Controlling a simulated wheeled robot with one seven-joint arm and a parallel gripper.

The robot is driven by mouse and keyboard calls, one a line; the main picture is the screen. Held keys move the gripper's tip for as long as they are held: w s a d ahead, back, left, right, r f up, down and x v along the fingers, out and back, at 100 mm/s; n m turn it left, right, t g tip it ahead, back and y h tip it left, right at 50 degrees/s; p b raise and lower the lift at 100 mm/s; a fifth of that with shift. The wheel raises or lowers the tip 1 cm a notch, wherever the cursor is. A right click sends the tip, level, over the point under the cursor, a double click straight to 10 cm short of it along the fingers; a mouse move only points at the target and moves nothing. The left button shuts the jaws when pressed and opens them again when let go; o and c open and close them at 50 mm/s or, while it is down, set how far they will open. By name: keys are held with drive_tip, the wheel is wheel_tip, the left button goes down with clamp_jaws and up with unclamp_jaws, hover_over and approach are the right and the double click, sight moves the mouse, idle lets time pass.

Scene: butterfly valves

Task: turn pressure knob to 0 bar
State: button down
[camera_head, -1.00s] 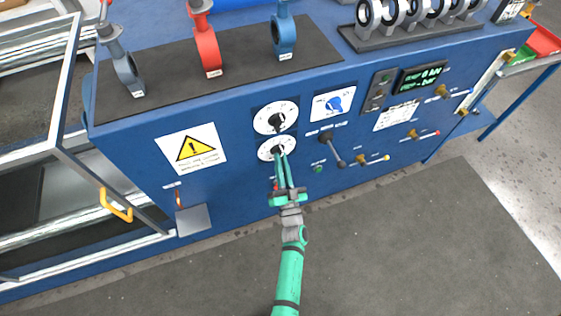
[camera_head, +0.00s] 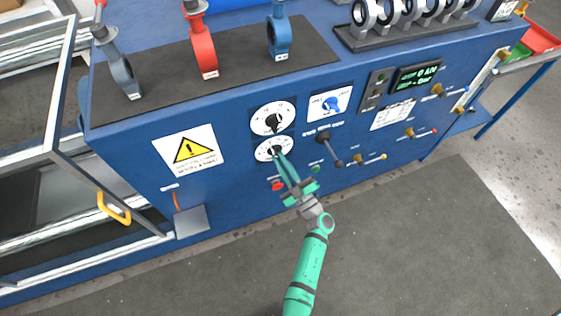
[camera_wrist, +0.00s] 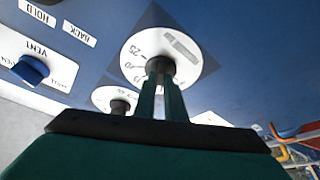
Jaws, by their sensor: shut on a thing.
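Two white dials with black knobs sit one above the other on the blue bench front. My gripper's (camera_head: 277,153) green fingers are shut on the black knob of the lower dial (camera_head: 264,154). In the wrist view the fingers (camera_wrist: 160,78) close around a dark knob (camera_wrist: 160,63) at the middle of a white dial (camera_wrist: 190,50) with upside-down scale numbers. The fingers hide part of that scale, and I cannot read the knob's exact setting. The upper dial (camera_head: 260,121) is free of my gripper. A digital display (camera_head: 416,75) with green text is at the right; its text is blurred.
A blue knob (camera_head: 331,104) on a white plate, a dark lever (camera_head: 329,147), a red button (camera_head: 277,185) and a green button (camera_head: 315,169) are close by. Valves stand on top of the bench. The grey floor mat (camera_head: 420,240) in front is clear.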

drive_tip(key=n+g, duration=0.1)
drive_tip(key=n, duration=0.3)
drive_tip(key=n+g, duration=0.2)
drive_tip(key=n, duration=0.2)
drive_tip(key=n+g, duration=0.2)
drive_tip(key=n, duration=0.3)
drive_tip(key=shift+d+r, duration=0.25)
drive_tip(key=shift+r, duration=0.1)
drive_tip(key=c, duration=1.8)
unclamp_jaws()
drive_tip(key=shift+w, duration=0.1)
drive_tip(key=v, duration=1)
drive_tip(key=shift+s+d+r, duration=0.15)
drive_tip(key=shift+s+d, duration=0.15)
